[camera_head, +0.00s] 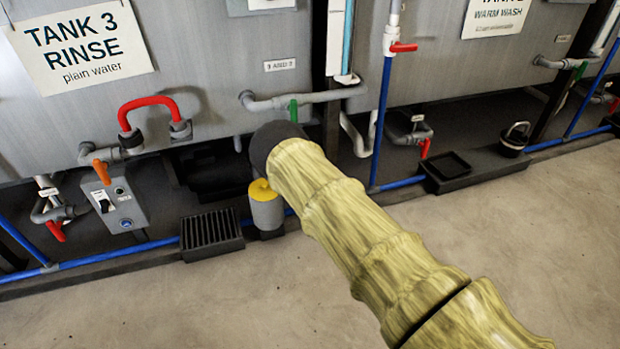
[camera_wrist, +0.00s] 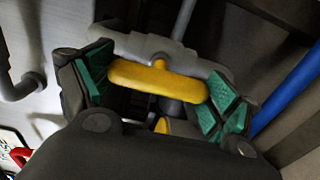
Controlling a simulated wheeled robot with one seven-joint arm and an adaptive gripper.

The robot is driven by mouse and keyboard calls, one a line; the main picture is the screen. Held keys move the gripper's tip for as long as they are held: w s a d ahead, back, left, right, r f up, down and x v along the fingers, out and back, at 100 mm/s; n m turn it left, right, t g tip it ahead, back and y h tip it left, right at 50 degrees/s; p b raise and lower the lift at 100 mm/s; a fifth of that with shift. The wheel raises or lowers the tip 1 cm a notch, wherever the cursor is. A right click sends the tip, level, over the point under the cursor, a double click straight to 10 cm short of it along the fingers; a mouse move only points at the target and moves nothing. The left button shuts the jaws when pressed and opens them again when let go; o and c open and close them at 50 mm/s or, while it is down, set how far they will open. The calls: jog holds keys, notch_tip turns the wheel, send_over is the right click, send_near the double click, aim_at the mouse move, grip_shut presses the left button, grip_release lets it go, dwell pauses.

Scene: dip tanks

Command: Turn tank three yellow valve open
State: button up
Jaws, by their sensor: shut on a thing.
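The yellow valve handle (camera_wrist: 158,82) shows in the wrist view as a bar across a grey pipe fitting. My gripper (camera_wrist: 160,92) has its green-padded fingers at the two ends of this bar and is shut on it. The bar lies tilted slightly down to the right in the picture. In the head view, my yellow-sleeved arm reaches to the lower part of tank three (camera_head: 205,70), and its dark end hides the valve and my fingers. The tank bears a sign (camera_head: 80,45) reading "TANK 3 RINSE plain water".
A grey canister with a yellow top (camera_head: 265,205) stands just below my arm's end. A dark grate (camera_head: 211,232) lies left of it. A green-handled valve (camera_head: 293,110) is to the right, a red hose (camera_head: 147,101) to the left. The floor in front is clear.

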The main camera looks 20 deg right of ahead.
jog(key=shift+f, duration=0.1)
dwell(0.3)
jog(key=o, duration=0.8)
jog(key=shift+s, duration=0.1)
jog(key=s, duration=1.2)
jog(key=shift+d, duration=0.2)
